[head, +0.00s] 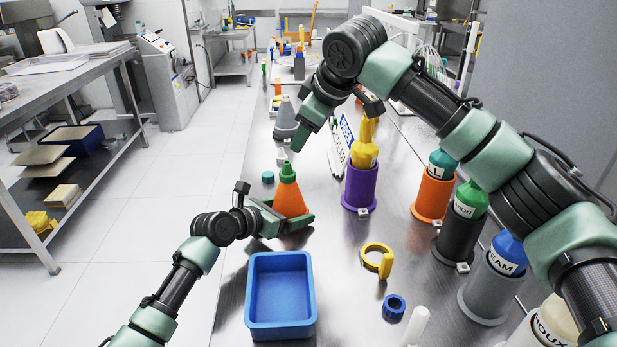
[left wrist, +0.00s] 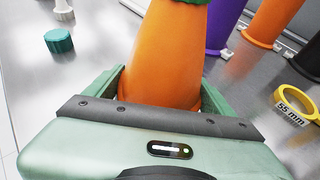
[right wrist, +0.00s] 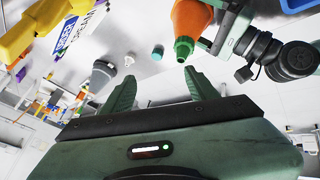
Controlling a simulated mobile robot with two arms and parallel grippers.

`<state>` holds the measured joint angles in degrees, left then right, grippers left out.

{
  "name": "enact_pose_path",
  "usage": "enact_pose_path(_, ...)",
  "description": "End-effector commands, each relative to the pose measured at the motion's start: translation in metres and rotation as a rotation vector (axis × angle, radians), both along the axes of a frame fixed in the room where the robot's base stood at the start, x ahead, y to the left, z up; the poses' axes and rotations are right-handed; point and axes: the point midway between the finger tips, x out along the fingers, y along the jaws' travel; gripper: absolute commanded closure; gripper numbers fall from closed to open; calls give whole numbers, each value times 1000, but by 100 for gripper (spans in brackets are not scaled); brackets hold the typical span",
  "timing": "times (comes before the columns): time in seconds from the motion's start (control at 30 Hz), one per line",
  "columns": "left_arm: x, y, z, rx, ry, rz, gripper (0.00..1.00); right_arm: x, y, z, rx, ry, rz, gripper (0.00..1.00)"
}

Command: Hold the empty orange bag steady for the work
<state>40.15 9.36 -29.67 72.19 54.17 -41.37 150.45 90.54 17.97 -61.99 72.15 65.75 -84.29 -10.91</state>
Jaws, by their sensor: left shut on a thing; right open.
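The orange bag (head: 289,199) is a cone standing point up on the steel table, with a green tip piece (head: 287,173) on top. My left gripper (head: 287,222) is shut around its lower part; in the left wrist view the bag (left wrist: 167,55) sits between both fingers. My right gripper (head: 300,140) is in the air above and near the green tip, and holds nothing. In the right wrist view its fingers (right wrist: 158,88) are apart, with the bag (right wrist: 190,20) and its green tip (right wrist: 184,48) beyond them, untouched.
A blue tray (head: 280,335) stands in front of the bag. A green cap (head: 268,177) lies left of it. A purple holder (head: 360,187) with a yellow bag, an orange holder (head: 433,195) and other holders line the right. A yellow ring (head: 377,260) and a blue ring (head: 394,307) lie between.

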Motion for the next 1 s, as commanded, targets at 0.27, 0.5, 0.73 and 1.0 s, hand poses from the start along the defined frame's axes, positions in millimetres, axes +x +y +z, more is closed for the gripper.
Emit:
enact_pose_path(0.27, 0, 0, -1, 1, 0, 1, 64, -3, 7, 46, -750, -695, 642, 41)
enact_pose_path(0.5, 0, 0, -1, 1, 0, 1, 64, -43, -2, -6, -1368, -995, 1226, 41)
enact_pose_path(0.73, 0, 0, 0, 1, 1, 0, 64, -79, -16, -56, -1646, -1107, 1563, 41)
enact_pose_path(1.0, 0, 0, 0, 0, 0, 0, 64, -74, -9, -74, -1694, -1131, 1635, 41)
